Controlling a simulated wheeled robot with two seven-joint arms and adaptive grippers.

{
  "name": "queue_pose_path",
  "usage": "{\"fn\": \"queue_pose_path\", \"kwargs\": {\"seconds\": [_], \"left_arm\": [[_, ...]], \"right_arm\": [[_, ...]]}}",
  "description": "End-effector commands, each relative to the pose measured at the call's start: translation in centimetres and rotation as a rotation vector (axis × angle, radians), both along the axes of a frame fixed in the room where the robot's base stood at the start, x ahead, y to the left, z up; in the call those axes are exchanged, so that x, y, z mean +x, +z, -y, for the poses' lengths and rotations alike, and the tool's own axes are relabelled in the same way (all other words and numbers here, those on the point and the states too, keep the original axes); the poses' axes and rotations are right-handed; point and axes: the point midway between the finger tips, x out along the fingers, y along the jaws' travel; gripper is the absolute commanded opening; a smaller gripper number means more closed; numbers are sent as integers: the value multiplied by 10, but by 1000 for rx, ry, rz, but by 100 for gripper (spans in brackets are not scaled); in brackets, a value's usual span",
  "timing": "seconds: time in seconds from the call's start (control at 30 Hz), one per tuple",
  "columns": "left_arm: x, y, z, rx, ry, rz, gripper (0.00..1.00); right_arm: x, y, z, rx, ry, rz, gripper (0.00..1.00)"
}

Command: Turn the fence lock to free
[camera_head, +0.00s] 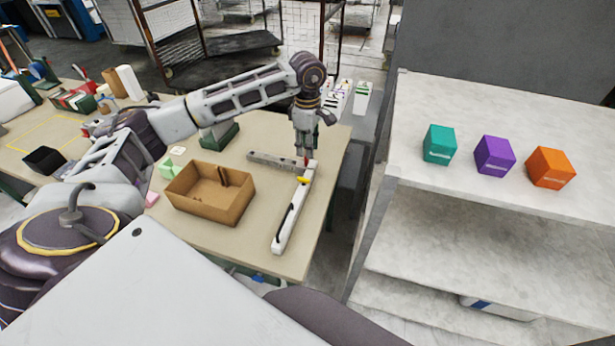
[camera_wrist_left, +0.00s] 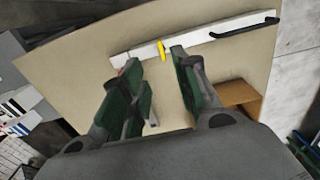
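The white fence bar (camera_head: 291,218) lies on the beige table near its right edge, with a black handle along it. A small yellow piece (camera_head: 303,179) sits across the bar; it also shows in the wrist view (camera_wrist_left: 162,50). A small red part (camera_head: 306,161) is at the bar's far end, partly hidden by my left gripper. Which part is the fence lock, I cannot tell for certain. My left gripper (camera_head: 306,150) points down over that end. In the wrist view its green fingers (camera_wrist_left: 156,58) are apart, with nothing held between them. My right gripper is not in view.
A grey bar (camera_head: 268,160) meets the fence's far end. A brown open box (camera_head: 210,209) stands left of the fence. A white shelf unit (camera_head: 480,112) with teal, purple and orange cubes stands at the right, across a gap.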

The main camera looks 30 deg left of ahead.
Motion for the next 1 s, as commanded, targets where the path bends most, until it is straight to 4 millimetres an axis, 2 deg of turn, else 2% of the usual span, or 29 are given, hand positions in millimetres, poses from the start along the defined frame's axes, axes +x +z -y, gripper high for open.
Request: {"fn": "queue_pose_path", "kwargs": {"seconds": [0.27, 1.0], "left_arm": [[-1, -19, 0, 0, 0, -3, 30], [-1, -113, 0, 0, 0, -2, 30]], "right_arm": [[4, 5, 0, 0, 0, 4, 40], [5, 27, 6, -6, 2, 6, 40]]}}
